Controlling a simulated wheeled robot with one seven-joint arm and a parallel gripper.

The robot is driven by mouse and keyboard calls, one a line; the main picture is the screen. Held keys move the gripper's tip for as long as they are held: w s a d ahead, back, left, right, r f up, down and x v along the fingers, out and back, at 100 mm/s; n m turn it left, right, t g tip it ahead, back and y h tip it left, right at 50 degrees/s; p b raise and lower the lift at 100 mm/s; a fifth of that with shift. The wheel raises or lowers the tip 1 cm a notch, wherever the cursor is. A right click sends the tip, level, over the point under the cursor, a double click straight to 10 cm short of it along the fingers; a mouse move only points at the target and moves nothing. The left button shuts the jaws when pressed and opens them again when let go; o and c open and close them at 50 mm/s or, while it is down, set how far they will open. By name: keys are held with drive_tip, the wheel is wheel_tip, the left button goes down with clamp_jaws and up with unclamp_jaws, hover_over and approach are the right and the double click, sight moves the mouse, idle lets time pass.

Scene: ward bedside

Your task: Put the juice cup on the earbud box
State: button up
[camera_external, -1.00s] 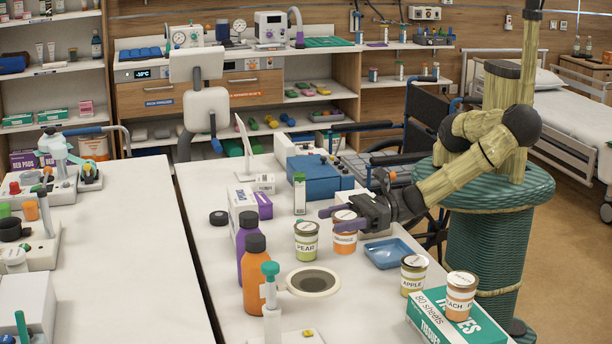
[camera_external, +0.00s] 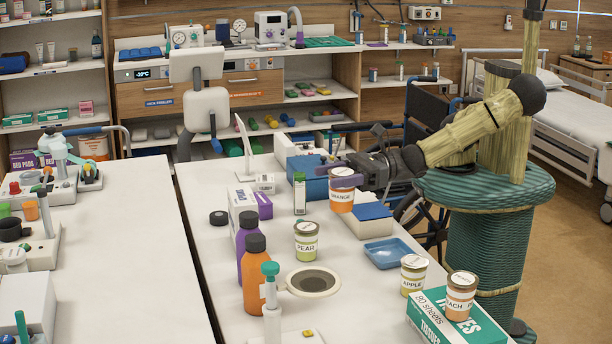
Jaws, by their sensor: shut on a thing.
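The juice cup (camera_external: 342,200), orange with a white label reading ORANGE and a dark-rimmed lid, is upright and raised above the table. My gripper (camera_external: 343,171) is shut on it near its top, reaching in from the right. I cannot read an earbud label on any box. A low white box with a blue top (camera_external: 373,212) stands just right of and below the held cup. Which one is the earbud box I cannot tell.
A PEAR cup (camera_external: 306,243), a blue tray (camera_external: 388,254) and a round white dish (camera_external: 313,282) stand nearer. An APPLE cup (camera_external: 413,277) is near a tissue box (camera_external: 455,318) bearing a PEACH cup (camera_external: 461,296). Purple and orange bottles (camera_external: 256,278) stand left.

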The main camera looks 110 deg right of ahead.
drive_tip(key=w+d+m+h, duration=0.15)
drive_tip(key=w+d, duration=0.25)
drive_tip(key=d, duration=0.6)
drive_tip(key=w+d+m+h, duration=0.15)
drive_tip(key=w+d, duration=0.25)
drive_tip(key=d, duration=0.7)
drive_tip(key=w+d+h, duration=0.2)
drive_tip(key=w+d, duration=0.1)
drive_tip(key=d, duration=0.7)
drive_tip(key=s+d+m+g+h, duration=0.15)
drive_tip(key=s+d, duration=0.25)
drive_tip(key=d, duration=1)
drive_tip(key=s+d+m+h, duration=0.2)
drive_tip(key=s+d+h, duration=0.15)
drive_tip(key=d, duration=1.15)
drive_tip(key=shift+y, duration=0.3)
wheel_tip(320, 180, down, 5)
drive_tip(key=shift+s+f, duration=0.1)
wheel_tip(320, 180, down, 6)
